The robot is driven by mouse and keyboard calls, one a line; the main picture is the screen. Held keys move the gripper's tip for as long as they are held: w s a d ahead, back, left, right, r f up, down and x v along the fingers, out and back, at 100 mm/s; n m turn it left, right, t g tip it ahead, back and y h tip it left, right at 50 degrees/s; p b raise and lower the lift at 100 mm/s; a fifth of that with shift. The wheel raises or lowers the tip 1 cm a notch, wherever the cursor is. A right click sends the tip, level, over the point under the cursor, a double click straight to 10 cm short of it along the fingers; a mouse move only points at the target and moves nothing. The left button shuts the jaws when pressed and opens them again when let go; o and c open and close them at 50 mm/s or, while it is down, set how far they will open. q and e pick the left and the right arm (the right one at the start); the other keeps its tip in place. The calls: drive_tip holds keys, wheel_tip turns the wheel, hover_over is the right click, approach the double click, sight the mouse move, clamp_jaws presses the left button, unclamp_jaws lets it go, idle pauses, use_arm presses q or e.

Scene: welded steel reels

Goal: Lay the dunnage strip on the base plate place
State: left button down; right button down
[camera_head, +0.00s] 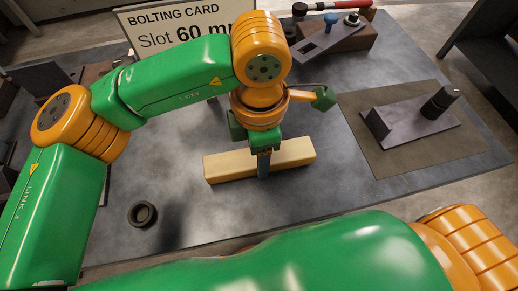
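The dunnage strip is a pale wooden bar (230,166), lying slightly slanted near the middle of the table. My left gripper (263,164) points down over the middle of the strip. One finger shows against the strip's front face; the other is hidden, so I cannot tell whether it is closed on the wood. I cannot tell whether the strip touches the table. To the right, a brown mat (400,168) carries a flat dark steel plate (425,130) with an upright piece at its left end and a dark cylinder on its right. My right gripper is out of view.
A card (185,22) reading "Bolting card, Slot 60" stands at the back. Behind right are a block with a slotted plate (325,42) and a red-handled tool (325,5). A dark ring (142,214) lies front left. A green arm of mine crosses the bottom edge.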

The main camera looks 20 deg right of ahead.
use_arm(q)
drive_tip(key=shift+f+b, duration=0.35)
idle(0.7)
drive_tip(key=shift+c, duration=0.8)
unclamp_jaws()
drive_tip(key=shift+r, duration=0.15)
drive_tip(key=shift+r+p, duration=2.2)
drive_tip(key=shift+r, duration=0.75)
drive_tip(key=shift+f, duration=0.1)
